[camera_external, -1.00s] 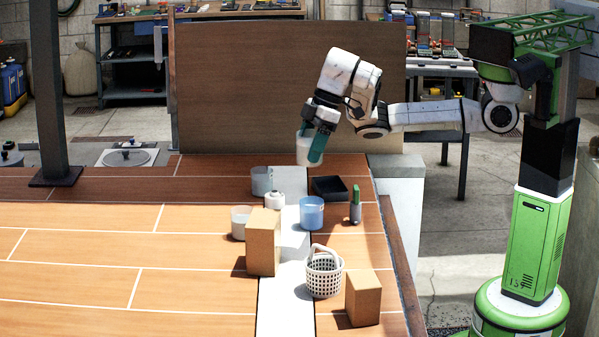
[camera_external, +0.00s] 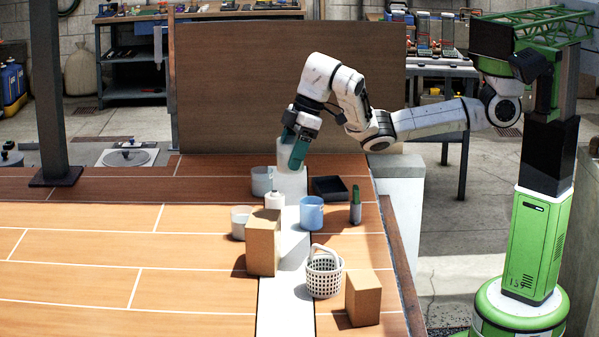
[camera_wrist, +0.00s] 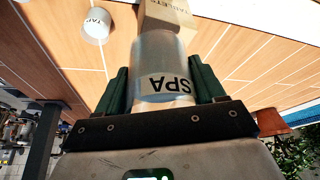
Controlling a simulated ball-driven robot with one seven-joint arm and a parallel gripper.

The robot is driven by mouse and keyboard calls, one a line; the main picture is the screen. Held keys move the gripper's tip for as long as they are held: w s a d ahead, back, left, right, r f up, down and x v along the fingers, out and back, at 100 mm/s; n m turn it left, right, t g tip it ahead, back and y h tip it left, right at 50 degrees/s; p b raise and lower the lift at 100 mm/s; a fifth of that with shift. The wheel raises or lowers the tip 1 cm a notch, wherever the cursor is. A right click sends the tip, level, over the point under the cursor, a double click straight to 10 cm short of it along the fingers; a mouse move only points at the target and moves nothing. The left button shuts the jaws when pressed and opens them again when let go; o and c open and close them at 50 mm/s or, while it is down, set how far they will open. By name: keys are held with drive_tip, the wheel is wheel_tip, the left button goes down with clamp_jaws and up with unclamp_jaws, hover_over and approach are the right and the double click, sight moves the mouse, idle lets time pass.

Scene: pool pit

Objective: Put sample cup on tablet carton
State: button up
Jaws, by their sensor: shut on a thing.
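The sample cup (camera_wrist: 160,60), translucent and grey-white with "SPA" lettering, is between my gripper's (camera_wrist: 163,88) green fingers, which are shut on it. In the external view the cup (camera_external: 284,153) is partly behind the fingers of my gripper (camera_external: 294,150), held above the far end of the pale strip. The tablet carton (camera_wrist: 168,17), a brown box with lettering, shows beyond the cup, which hides part of it. It appears to be the taller brown box (camera_external: 263,243) in the external view, nearer the camera than my gripper and apart from the cup.
A clear cup (camera_external: 261,181), white bottle (camera_external: 274,201), white cup (camera_external: 240,222) and blue cup (camera_external: 311,213) stand around the carton's far side. A black tray (camera_external: 329,188), green-handled item (camera_external: 355,206), white basket (camera_external: 324,276) and smaller box (camera_external: 363,298) are right.

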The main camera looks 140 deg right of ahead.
sight(282, 150)
drive_tip(key=w, duration=0.2)
drive_tip(key=f+p, duration=0.1)
drive_tip(key=shift+w+d, duration=0.35)
drive_tip(key=shift+w, duration=0.05)
drive_tip(key=w+f, duration=0.1)
drive_tip(key=f, duration=0.1)
drive_tip(key=w+f+p, duration=0.1)
drive_tip(key=w+f, duration=0.1)
drive_tip(key=w+d+f, duration=0.1)
drive_tip(key=f, duration=0.1)
drive_tip(key=shift+w+p, duration=0.2)
drive_tip(key=shift+p, duration=0.1)
drive_tip(key=shift+w+f+p, duration=0.15)
drive_tip(key=shift+f+p, duration=0.5)
drive_tip(key=shift+f, duration=1.05)
drive_tip(key=shift+f, duration=0.1)
drive_tip(key=o, duration=1.3)
drive_tip(key=shift+c, duration=0.2)
drive_tip(key=b+v, duration=0.2)
drive_tip(key=v, duration=1)
drive_tip(key=shift+b, duration=0.4)
